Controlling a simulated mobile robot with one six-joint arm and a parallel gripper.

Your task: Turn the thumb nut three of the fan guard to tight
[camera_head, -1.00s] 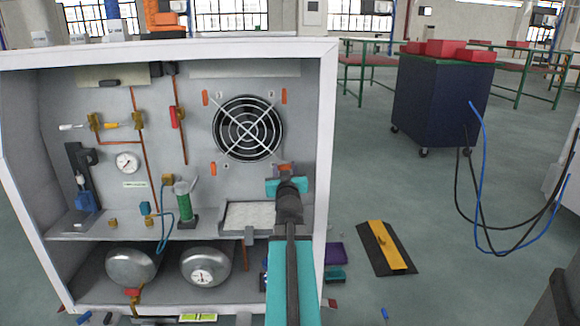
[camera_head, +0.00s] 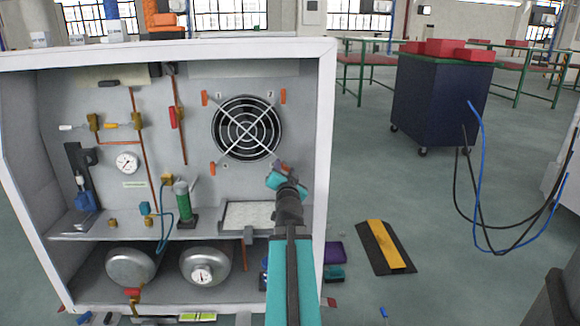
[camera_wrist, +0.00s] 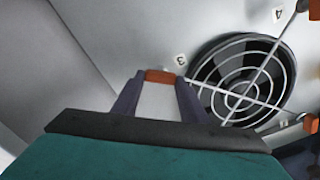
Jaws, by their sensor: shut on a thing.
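The fan guard (camera_head: 247,128) is a round wire grille with cross struts over a dark fan on the cabinet's back panel. Orange thumb nuts sit near its corners: upper left (camera_head: 204,98), upper right (camera_head: 283,97) and lower left (camera_head: 212,168). My gripper (camera_head: 281,168) is at the lower right corner. The fan guard (camera_wrist: 240,85) lies to the right there. The nut is mostly hidden by my gripper in the head view.
The white cabinet's right wall (camera_head: 325,150) stands close to my gripper. A shelf with a pale pad (camera_head: 240,214) lies below the fan. Gauges, copper pipes and a green cylinder (camera_head: 185,200) are to the left.

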